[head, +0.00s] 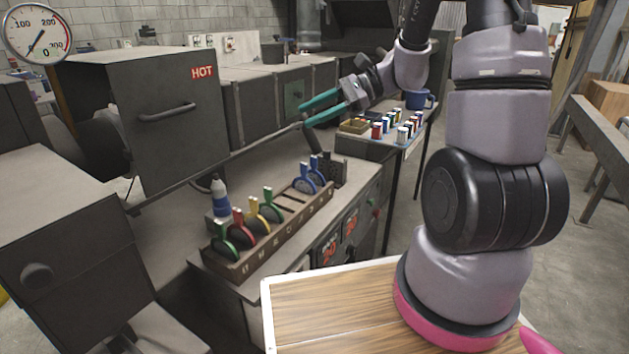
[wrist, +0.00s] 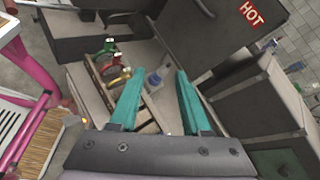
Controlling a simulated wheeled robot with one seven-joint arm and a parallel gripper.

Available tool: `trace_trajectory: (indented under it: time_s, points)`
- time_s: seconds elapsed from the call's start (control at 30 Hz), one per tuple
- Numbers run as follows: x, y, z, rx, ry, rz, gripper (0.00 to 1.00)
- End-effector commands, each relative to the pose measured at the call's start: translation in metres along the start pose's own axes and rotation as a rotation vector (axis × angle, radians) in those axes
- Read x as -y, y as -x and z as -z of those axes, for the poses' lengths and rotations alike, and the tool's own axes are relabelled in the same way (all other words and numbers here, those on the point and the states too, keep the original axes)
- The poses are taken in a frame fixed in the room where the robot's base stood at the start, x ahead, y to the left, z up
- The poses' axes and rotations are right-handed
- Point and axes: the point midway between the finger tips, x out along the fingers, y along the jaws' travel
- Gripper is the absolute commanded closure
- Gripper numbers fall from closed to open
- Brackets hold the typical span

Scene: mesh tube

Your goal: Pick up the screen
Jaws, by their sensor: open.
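Several round screens with coloured handles stand upright in a slotted wooden rack (head: 262,258) on the bench: a green one (head: 222,243), a red one (head: 250,233), a yellow-handled one (head: 255,210), another green one (head: 270,208) and two blue ones (head: 305,182) at the right end. Some slots between the groups look empty. Which screen is meant cannot be told. My gripper (head: 304,110) is open and empty, above and beyond the rack, apart from the screens. In the wrist view, green (wrist: 107,48) and red (wrist: 118,75) screens show ahead of its teal fingers.
A blue-and-white bottle (head: 220,198) stands behind the rack. A grey oven with a HOT label (head: 150,110) juts out at the left. A side table holds several small jars (head: 377,130) and a blue mug (head: 418,99). A wooden-topped surface (head: 330,310) is in front.

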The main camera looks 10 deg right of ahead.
Motion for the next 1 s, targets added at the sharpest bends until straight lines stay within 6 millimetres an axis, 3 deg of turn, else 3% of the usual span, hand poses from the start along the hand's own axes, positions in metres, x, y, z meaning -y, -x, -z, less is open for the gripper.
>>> trace_trajectory:
  time_s: [0.03,0.23,0.4,0.5,0.7,1.0]
  points:
    - [0.006,-0.006,0.022,0.037,-0.085,0.053,0.53]
    - [0.029,-0.017,0.113,0.128,-0.358,0.316,0.53]
    - [0.028,-0.017,0.193,0.136,-0.535,0.524,0.53]
    - [0.022,-0.015,0.227,0.124,-0.602,0.612,0.53]
    - [0.016,-0.016,0.259,0.107,-0.656,0.693,0.53]
    - [0.043,-0.050,0.266,0.105,-0.657,0.696,0.53]
